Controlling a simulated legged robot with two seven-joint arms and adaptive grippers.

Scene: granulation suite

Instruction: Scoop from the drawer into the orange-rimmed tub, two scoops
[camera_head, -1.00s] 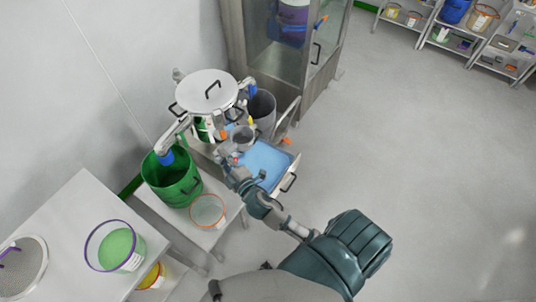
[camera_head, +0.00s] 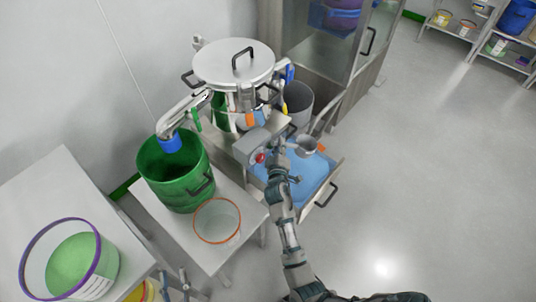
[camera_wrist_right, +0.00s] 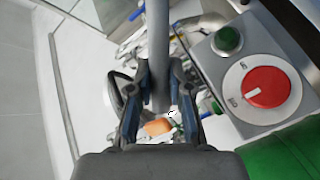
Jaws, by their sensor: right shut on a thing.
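The drawer (camera_head: 335,180) is pulled open below the machine and holds blue material (camera_head: 313,178). My right gripper (camera_head: 280,160) is over it, shut on the scoop's grey handle, which shows in the right wrist view (camera_wrist_right: 160,55) between the fingers. The scoop's cup (camera_head: 305,147) is above the drawer's far part; its contents cannot be made out. The clear orange-rimmed tub (camera_head: 217,222) stands on the low table left of the drawer and looks empty. My left gripper (camera_head: 176,282) shows only at the bottom edge, fingertips apart, away from the tub.
A green bin (camera_head: 175,175) stands beside the tub, below the machine's blue-tipped outlet. A control box with a red knob (camera_wrist_right: 266,88) is close to my right gripper. A grey bin (camera_head: 299,103) stands behind the drawer. A purple-rimmed tub (camera_head: 95,282) holds green material at left.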

